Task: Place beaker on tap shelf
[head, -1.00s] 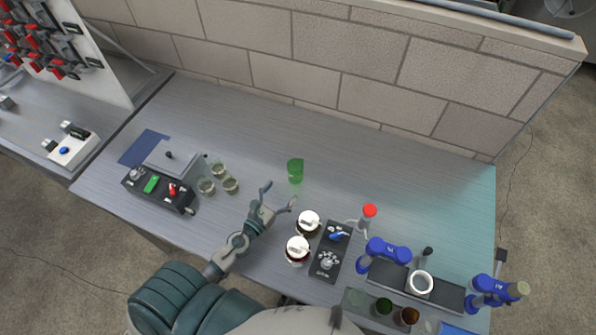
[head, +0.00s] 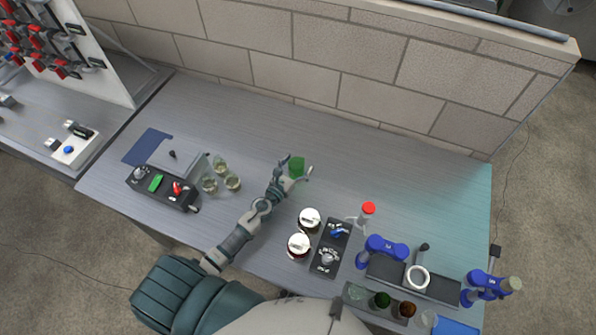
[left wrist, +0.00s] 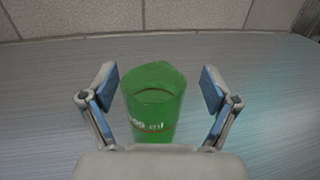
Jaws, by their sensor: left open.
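The green beaker (head: 297,165) stands upright on the bench, near its middle. My left gripper (head: 294,171) is open at the beaker, reaching from the near side. In the left wrist view the beaker (left wrist: 154,103) stands between the two spread blue-padded fingers, with a gap on each side. Its base is partly hidden by the gripper body. A dark shelf (head: 440,287) between blue tap-like fittings (head: 383,248) at the right looks like the tap shelf. A white ring (head: 418,278) sits on it. My right gripper is not in view.
Several clear glasses (head: 232,182) stand left of my left arm. Two white-lidded jars (head: 299,244) and a black control box (head: 331,247) lie between the beaker and the shelf, with a red-topped item (head: 368,208). The bench behind the beaker is clear.

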